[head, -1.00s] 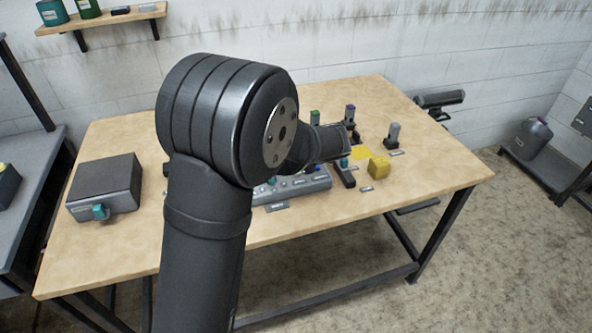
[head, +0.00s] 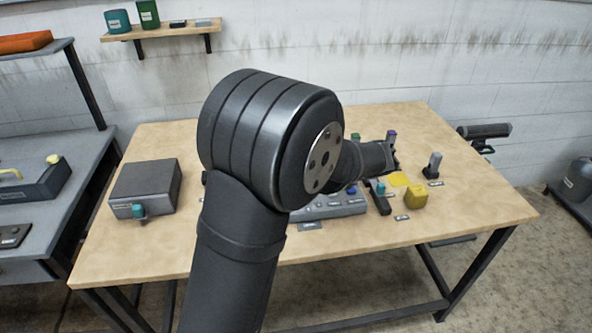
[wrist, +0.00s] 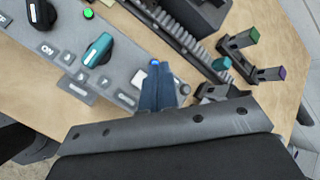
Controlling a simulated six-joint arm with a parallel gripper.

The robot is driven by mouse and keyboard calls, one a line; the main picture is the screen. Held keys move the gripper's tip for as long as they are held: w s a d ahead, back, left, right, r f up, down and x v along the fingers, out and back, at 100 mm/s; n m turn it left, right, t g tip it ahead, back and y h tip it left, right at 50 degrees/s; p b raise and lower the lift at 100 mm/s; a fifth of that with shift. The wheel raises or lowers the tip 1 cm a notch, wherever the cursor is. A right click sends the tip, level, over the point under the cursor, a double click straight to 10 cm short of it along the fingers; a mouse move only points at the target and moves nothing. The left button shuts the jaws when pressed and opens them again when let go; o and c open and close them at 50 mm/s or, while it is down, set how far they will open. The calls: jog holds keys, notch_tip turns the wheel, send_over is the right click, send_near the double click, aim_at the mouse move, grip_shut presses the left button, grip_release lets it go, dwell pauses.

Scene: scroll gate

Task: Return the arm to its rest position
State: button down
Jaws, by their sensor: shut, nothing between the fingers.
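My gripper (head: 393,153) is over the back right part of the wooden table (head: 480,205) in the head view. My dark arm rises in front of the table and reaches right toward it. In the wrist view the gripper's dark fingers (wrist: 157,88) are together with nothing held. They are over the grey control panel (wrist: 60,55), which has a teal knob (wrist: 97,50) and a blue button (wrist: 154,62). I cannot tell how high above it they are. The arm hides part of the panel in the head view.
A grey box (head: 146,186) with a teal knob is at the left. Green-ended (wrist: 242,38) and purple-ended pieces are close by the gripper. The table's front left is clear.

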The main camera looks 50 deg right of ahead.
jog(key=shift+f, duration=1.1)
notch_tip(320, 180, up, 6)
